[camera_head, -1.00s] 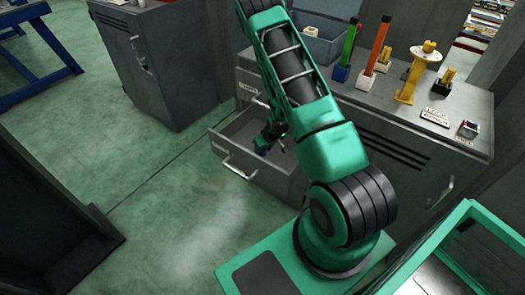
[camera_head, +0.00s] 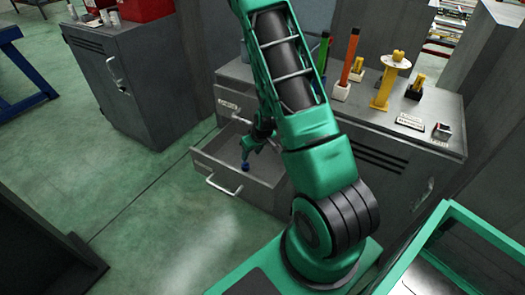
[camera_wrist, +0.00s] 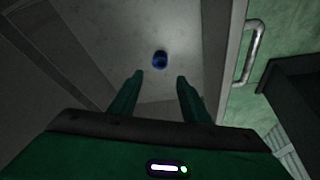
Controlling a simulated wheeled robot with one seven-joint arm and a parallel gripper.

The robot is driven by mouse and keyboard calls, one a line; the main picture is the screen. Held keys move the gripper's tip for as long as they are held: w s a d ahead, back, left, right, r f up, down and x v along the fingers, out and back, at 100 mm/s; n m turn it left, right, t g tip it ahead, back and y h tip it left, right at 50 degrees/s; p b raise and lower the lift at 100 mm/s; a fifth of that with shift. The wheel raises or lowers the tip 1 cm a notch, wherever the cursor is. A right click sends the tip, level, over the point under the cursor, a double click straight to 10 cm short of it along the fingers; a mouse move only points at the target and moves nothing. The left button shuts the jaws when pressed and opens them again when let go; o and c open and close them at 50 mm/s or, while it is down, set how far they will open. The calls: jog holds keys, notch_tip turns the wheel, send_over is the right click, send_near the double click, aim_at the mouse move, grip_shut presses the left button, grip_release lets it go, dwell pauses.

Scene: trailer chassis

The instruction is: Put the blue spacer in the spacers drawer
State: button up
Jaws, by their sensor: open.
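The blue spacer (camera_wrist: 160,60) lies on the floor of an open grey drawer (camera_head: 228,180), and it also shows as a small blue spot in the head view (camera_head: 245,167). My gripper (camera_wrist: 158,80) is open and empty, with its two fingers apart. In the wrist view the spacer sits just beyond the fingertips, between their lines and not touching them. In the head view my gripper (camera_head: 250,150) hangs over the drawer, above the spacer. I cannot read the label of this drawer.
A labelled drawer front (camera_head: 230,103) is above the open drawer. The cabinet top (camera_head: 350,110) holds upright coloured posts and a yellow stand (camera_head: 385,90). A second grey cabinet (camera_head: 125,75) stands to the left. Green floor (camera_head: 130,220) is clear in front.

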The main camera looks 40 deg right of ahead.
jog(key=s+r+m+g, duration=0.1)
jog(key=s+r, duration=0.5)
jog(key=r, duration=0.5)
jog(key=s+r+m+g, duration=0.1)
jog(key=s+r, duration=0.5)
jog(key=r, duration=0.4)
jog(key=s+a+r+m+g, duration=0.1)
jog(key=s+a+r+m, duration=0.1)
jog(key=s+r, duration=0.4)
jog(key=s+a+r+m+g, duration=0.1)
jog(key=s+r, duration=0.5)
jog(key=s, duration=0.6)
jog(key=shift+s+a+m, duration=0.4)
jog(key=shift+a, duration=0.5)
jog(key=shift+w+g, duration=0.1)
jog(key=shift+g, duration=0.2)
jog(key=shift+w+f, duration=0.25)
jog(key=shift+w, duration=0.25)
